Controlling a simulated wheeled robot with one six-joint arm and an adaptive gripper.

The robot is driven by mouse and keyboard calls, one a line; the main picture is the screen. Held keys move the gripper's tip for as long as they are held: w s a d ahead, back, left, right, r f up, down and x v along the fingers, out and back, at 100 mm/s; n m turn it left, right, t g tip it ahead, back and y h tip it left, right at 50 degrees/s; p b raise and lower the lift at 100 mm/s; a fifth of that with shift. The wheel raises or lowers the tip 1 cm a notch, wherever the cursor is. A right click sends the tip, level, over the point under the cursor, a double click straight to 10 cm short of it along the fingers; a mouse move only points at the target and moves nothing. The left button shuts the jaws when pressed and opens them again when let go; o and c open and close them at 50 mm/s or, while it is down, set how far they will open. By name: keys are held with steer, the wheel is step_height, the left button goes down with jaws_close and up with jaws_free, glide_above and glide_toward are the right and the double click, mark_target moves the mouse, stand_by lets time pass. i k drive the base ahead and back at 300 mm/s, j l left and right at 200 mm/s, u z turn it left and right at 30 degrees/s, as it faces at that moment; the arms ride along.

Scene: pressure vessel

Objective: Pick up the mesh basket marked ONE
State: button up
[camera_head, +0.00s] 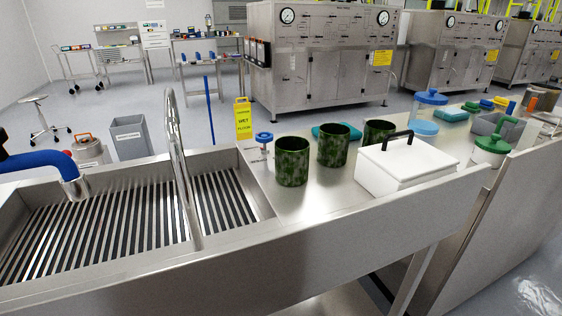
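No mesh basket with a readable ONE mark shows. Three dark green mottled round containers stand upright on the steel counter (330,196): the near left container (292,161), the middle container (333,145) and the far right container (378,132), partly hidden behind a white box. I cannot tell whether they are mesh, and no label on them is legible. My gripper is not in view.
A steel sink (225,198) with a slatted bottom and tall faucet (178,140) lies left. A blue curved tube (40,162) reaches over its left end. The white box (405,163) with black handle crowds the containers' right. A small blue-topped item (264,138) stands left of them.

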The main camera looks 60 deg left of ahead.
mark_target(292, 153)
steer(key=i+u, duration=0.15)
steer(key=u, duration=0.2)
steer(key=i+u, duration=0.2)
steer(key=u, duration=0.15)
steer(key=i+l+u, duration=0.15)
steer(key=u, duration=0.25)
steer(key=i+u, duration=0.15)
steer(key=u, duration=0.25)
steer(key=i+l+u, duration=0.1)
steer(key=u, duration=0.25)
steer(key=i+l+u, duration=0.1)
steer(key=u, duration=0.3)
steer(key=i+l+u, duration=0.15)
steer(key=u, duration=0.2)
